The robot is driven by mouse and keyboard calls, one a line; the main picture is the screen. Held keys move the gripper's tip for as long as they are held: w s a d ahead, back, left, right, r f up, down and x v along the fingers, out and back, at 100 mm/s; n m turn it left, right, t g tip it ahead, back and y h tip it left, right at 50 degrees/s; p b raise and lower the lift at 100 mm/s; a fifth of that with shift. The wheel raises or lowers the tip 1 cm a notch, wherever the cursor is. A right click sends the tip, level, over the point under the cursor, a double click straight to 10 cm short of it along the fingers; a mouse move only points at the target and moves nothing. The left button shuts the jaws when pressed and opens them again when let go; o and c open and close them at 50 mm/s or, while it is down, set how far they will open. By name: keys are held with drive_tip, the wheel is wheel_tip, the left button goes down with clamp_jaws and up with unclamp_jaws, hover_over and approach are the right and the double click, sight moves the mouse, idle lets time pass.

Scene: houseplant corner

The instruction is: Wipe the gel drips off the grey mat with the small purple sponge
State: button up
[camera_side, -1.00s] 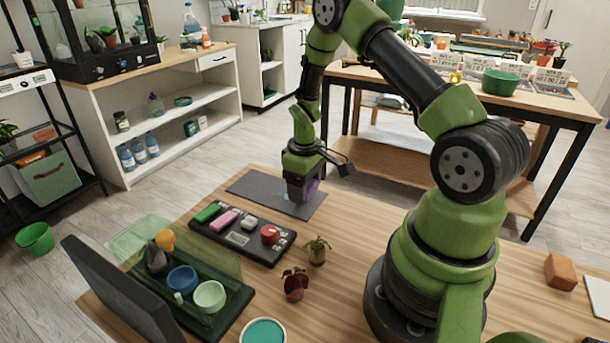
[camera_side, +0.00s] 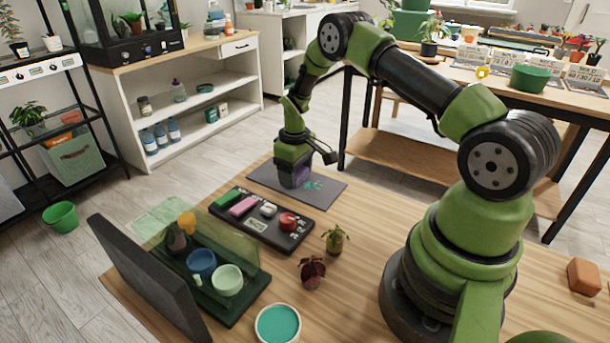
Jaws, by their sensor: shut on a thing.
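The grey mat (camera_side: 325,196) lies flat at the far end of the wooden table. Small teal gel drips (camera_side: 314,185) show near its middle, just right of my gripper. My gripper (camera_side: 294,183) points down over the mat and is shut on the small purple sponge (camera_side: 303,176). Only part of the sponge shows between and behind the fingers. It is low at the mat, but I cannot tell whether it touches. Any gel under or behind the gripper is hidden.
A black tray (camera_side: 265,237) with several small items sits close in front of the mat. Two small plants, one green (camera_side: 334,240) and one dark red (camera_side: 312,272), stand nearer. A green tray (camera_side: 245,306) with cups is at the front left. Bare table lies right of the mat.

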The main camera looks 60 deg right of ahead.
sight(324, 191)
drive_tip(key=shift+s+r, duration=0.1)
drive_tip(key=shift+s, duration=3.75)
wheel_tip(324, 191, up, 8)
